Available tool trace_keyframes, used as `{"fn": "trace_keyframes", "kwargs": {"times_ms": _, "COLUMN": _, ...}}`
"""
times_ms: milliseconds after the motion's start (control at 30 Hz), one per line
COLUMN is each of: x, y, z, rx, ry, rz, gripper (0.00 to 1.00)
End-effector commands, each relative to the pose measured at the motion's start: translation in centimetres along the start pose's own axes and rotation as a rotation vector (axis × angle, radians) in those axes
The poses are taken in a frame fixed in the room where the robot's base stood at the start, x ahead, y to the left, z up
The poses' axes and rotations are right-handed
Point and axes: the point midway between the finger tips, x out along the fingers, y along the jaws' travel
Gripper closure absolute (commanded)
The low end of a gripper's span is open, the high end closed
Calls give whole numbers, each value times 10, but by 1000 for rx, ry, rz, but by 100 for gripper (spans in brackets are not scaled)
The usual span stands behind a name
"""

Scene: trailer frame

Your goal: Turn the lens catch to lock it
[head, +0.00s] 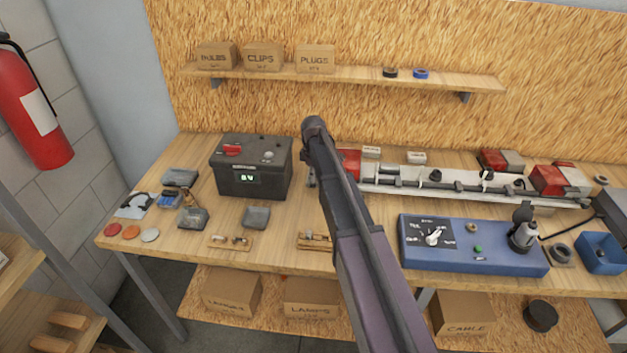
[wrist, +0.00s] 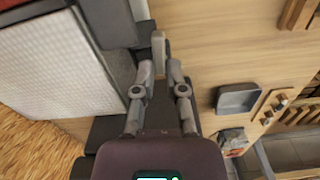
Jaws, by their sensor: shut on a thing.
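In the wrist view my gripper (wrist: 160,68) has its two fingers close together, shut on a small grey-beige tab, the lens catch (wrist: 158,46). The catch stands at the edge of a dark lamp housing (wrist: 108,22). I cannot tell its exact angle. In the head view my arm covers most of the gripper; only a bit of it (head: 310,180) shows beside the arm. The catch is hidden there. The red left lamp (head: 349,163) of the trailer frame (head: 420,185) shows just right of my arm.
A black battery box (head: 250,170) reading "8V" stands left of my arm. A blue tester (head: 470,247) stands to the right. Small trays, including a grey one (head: 256,216), and wooden holders (head: 315,240) lie near the front edge. A shelf (head: 340,78) with boxes is above.

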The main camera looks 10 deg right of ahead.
Motion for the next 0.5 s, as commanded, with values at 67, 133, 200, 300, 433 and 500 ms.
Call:
{"fn": "trace_keyframes", "kwargs": {"times_ms": 67, "x": 0, "y": -1, "z": 1, "rx": -53, "ry": -2, "rz": -3, "gripper": 100}}
{"fn": "trace_keyframes", "kwargs": {"times_ms": 133, "x": 0, "y": -1, "z": 1, "rx": -100, "ry": -2, "rz": -3, "gripper": 100}}
{"fn": "trace_keyframes", "kwargs": {"times_ms": 200, "x": 0, "y": -1, "z": 1, "rx": -136, "ry": -2, "rz": -3, "gripper": 100}}
{"fn": "trace_keyframes", "kwargs": {"times_ms": 300, "x": 0, "y": -1, "z": 1, "rx": -164, "ry": -2, "rz": -3, "gripper": 100}}
{"fn": "trace_keyframes", "kwargs": {"times_ms": 433, "x": 0, "y": -1, "z": 1, "rx": -169, "ry": -2, "rz": -3, "gripper": 100}}
{"fn": "trace_keyframes", "kwargs": {"times_ms": 500, "x": 0, "y": -1, "z": 1, "rx": -168, "ry": -2, "rz": -3, "gripper": 100}}
